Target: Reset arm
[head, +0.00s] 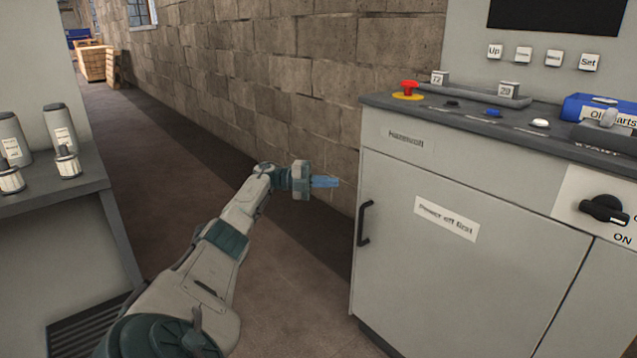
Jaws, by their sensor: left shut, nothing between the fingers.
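My left arm reaches forward from the bottom of the head view. My left gripper (325,182) is shut and empty, with its bluish fingers pointing right. It hangs in free space in front of the block wall, to the left of the grey cabinet (440,255), and holds nothing. My right gripper is not in view.
The cabinet has a dark door handle (364,223), a red mushroom button (409,88), several small buttons and a black rotary switch (604,209). A grey bench (60,185) with bottles stands left. Wooden crates (96,64) stand far back. The floor aisle between is clear.

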